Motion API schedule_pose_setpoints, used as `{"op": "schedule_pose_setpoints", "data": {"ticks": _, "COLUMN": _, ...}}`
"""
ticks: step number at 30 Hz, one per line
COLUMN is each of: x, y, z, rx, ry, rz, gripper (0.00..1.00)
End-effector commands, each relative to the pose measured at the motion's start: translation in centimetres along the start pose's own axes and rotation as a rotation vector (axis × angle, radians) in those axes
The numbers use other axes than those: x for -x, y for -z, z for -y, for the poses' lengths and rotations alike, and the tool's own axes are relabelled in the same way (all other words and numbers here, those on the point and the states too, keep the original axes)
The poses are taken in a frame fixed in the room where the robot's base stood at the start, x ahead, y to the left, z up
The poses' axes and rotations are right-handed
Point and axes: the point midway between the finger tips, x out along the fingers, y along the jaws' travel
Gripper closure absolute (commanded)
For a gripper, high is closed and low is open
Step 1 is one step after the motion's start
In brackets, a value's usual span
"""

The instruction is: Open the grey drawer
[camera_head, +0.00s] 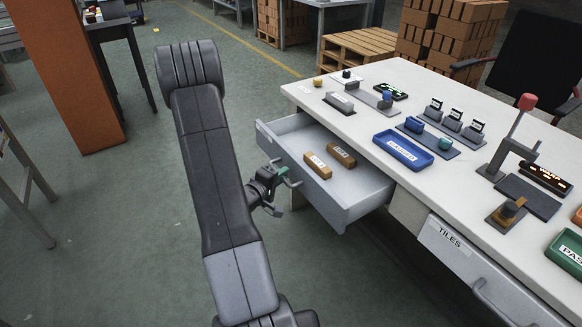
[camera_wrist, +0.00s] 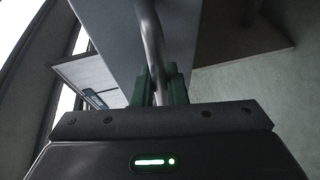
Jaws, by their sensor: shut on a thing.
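The grey drawer (camera_head: 345,208) is pulled out from the left end of the white table in the head view. Two brown labelled blocks, one lighter (camera_head: 318,165) and one darker (camera_head: 341,154), lie inside it. My gripper (camera_head: 283,182) is at the drawer's front, on its handle. In the wrist view the green-padded fingers (camera_wrist: 159,86) are shut on the curved metal handle (camera_wrist: 150,45), one on each side. Part of the handle is hidden by the gripper in the head view.
A second drawer labelled TILES (camera_head: 455,262) is closed to the right. The white table (camera_head: 350,122) holds a blue tray (camera_head: 403,150), a green tray (camera_head: 568,250), a lever with a red knob (camera_head: 527,103) and several small fixtures. The floor left of the open drawer is clear.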

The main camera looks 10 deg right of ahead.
Motion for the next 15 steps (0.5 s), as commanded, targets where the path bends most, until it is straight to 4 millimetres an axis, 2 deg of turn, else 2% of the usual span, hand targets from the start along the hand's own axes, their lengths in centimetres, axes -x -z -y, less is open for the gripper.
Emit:
{"op": "schedule_pose_setpoints", "data": {"ticks": 1, "x": 1.3, "y": 0.6, "z": 0.0, "rx": 0.004, "ry": 0.003, "rz": -0.004, "gripper": 1.0}}
{"op": "schedule_pose_setpoints", "data": {"ticks": 9, "x": 7.7, "y": 3.2, "z": 1.4, "rx": 0.004, "ry": 0.003, "rz": -0.005, "gripper": 1.0}}
{"op": "schedule_pose_setpoints", "data": {"ticks": 15, "x": 11.7, "y": 4.9, "z": 2.2, "rx": 0.002, "ry": 0.001, "rz": -0.004, "gripper": 1.0}}
